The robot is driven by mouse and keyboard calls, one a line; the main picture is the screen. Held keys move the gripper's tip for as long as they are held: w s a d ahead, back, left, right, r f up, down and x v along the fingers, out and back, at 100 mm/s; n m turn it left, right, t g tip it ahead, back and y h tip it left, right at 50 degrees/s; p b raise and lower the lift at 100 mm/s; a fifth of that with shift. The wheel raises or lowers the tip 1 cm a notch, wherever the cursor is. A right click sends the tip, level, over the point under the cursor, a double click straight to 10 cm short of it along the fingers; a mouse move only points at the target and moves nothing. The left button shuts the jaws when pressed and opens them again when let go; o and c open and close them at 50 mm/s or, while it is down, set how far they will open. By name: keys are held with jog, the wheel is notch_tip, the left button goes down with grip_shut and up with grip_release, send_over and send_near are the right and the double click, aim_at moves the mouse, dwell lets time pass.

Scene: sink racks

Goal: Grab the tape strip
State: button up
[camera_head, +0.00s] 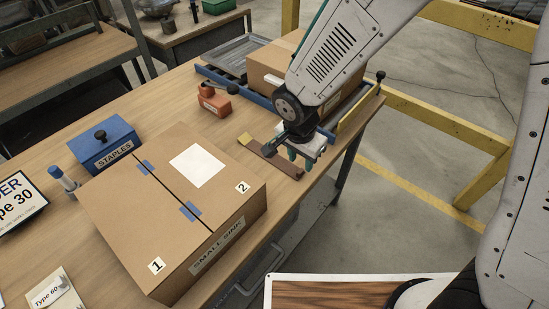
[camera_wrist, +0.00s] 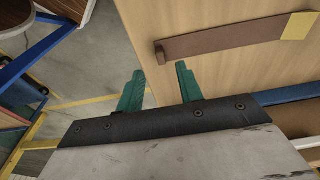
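The tape strip (camera_head: 258,149) is a brown strip with a yellow end, lying on the wooden table near its right edge. It also shows in the wrist view (camera_wrist: 225,40), with its dark, raised end nearest the table edge. My gripper (camera_head: 303,152) is over that end in the head view, and its wrist hides part of the strip. In the wrist view my gripper (camera_wrist: 160,85) has its two green fingers apart with nothing between them. The strip's end lies just beyond the fingertips, apart from them in the picture.
A closed cardboard box (camera_head: 182,225) labelled SMALL SINK stands left of the strip. A blue staples box (camera_head: 108,150), an orange tool (camera_head: 213,100) and another cardboard box (camera_head: 268,66) behind a blue rail (camera_head: 236,88) stand on the table. Clear tabletop surrounds the strip's yellow end.

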aim_at(300, 171)
jog(key=f, duration=0.5)
jog(key=shift+w+d, duration=0.1)
jog(key=shift+w, duration=0.25)
grip_shut()
jog(key=shift+r, duration=0.1)
